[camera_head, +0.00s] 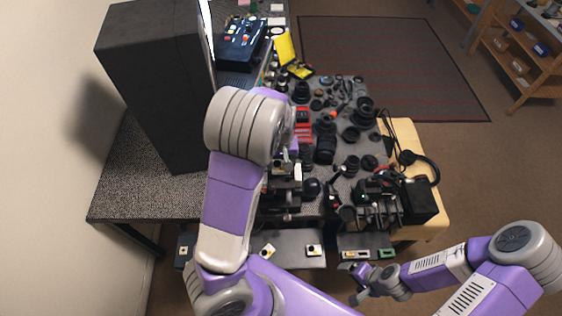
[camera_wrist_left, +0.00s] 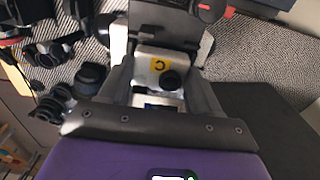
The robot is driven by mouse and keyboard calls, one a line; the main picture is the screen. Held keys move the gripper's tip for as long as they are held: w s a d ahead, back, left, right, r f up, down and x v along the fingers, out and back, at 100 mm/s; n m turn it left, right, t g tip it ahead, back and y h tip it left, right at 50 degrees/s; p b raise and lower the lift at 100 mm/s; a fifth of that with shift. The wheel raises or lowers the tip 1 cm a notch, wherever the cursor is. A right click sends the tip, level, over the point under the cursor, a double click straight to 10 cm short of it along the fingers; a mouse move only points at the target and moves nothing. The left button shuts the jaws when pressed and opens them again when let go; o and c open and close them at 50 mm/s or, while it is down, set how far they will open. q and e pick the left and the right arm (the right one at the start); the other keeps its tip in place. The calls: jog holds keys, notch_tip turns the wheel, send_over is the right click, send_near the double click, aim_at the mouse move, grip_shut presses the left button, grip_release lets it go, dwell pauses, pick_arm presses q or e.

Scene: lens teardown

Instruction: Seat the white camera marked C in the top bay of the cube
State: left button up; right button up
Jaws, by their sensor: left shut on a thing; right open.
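The white camera (camera_wrist_left: 152,66) with a yellow label marked C and a dark round lens sits between the fingers of my left gripper (camera_wrist_left: 163,88) in the left wrist view. The gripper is shut on it. A black boxy part (camera_wrist_left: 165,22), likely the cube, lies just beyond the camera; I cannot tell whether they touch, and its bays are not clear. In the head view my left arm hides much of this place, and a dark assembly (camera_head: 280,198) shows beside the arm at the table's front. My right gripper (camera_head: 358,286) is open and empty, low at the right.
Several lenses and dark parts crowd the grey table mat, among them a large black lens (camera_head: 325,150). Other small white cameras (camera_head: 314,250) lie on the front shelf (camera_head: 292,238). A tall black box (camera_head: 150,80) stands at the left. Headphones (camera_head: 418,160) lie at the right.

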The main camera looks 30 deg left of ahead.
pick_arm(q)
jog(key=shift+f+b, duration=0.3)
jog(key=shift+f, duration=0.15)
dwell(0.5)
jog(key=o, duration=1.2)
jog(key=shift+c, duration=0.2)
notch_tip(320, 180, up, 8)
jog(key=shift+f+p, duration=0.2)
jog(key=shift+p, duration=0.45)
